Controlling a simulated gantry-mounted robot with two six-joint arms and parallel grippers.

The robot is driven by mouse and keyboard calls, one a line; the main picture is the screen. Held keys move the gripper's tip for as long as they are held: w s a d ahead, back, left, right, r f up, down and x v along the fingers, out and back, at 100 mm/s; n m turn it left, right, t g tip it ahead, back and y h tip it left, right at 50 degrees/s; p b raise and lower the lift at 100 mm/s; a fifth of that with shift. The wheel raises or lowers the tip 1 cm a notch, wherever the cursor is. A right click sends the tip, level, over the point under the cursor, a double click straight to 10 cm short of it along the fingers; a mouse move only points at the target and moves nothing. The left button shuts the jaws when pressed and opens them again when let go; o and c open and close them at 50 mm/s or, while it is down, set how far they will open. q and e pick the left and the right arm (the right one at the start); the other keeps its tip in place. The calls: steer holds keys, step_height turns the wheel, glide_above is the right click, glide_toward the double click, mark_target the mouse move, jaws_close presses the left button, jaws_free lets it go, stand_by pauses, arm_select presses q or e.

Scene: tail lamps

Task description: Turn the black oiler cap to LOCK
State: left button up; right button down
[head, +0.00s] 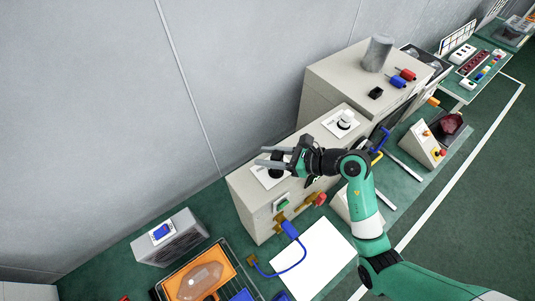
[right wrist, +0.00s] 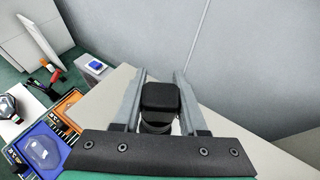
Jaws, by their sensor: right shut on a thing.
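The black oiler cap (right wrist: 160,98) sits upright between the two grey fingers of my right gripper (right wrist: 160,76) in the right wrist view. A ringed neck shows below the cap. In the head view the dark cap (head: 275,171) stands on a white label plate (head: 262,179) on top of a beige cabinet (head: 245,197), partly hidden by my right gripper (head: 262,156), which is shut on it. The marks on the plate, LOCK included, cannot be read. My left gripper is not in view.
A blue hose (head: 292,262) and an orange tray (head: 190,283) lie in front. A grey wall runs behind.

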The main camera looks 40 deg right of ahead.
stand_by(0.4)
steer(key=shift+p, duration=0.35)
steer(key=shift+f, duration=0.2)
steer(key=shift+f+b, duration=0.8)
steer(key=shift+f, duration=0.55)
steer(key=shift+c, duration=1.9)
jaws_free()
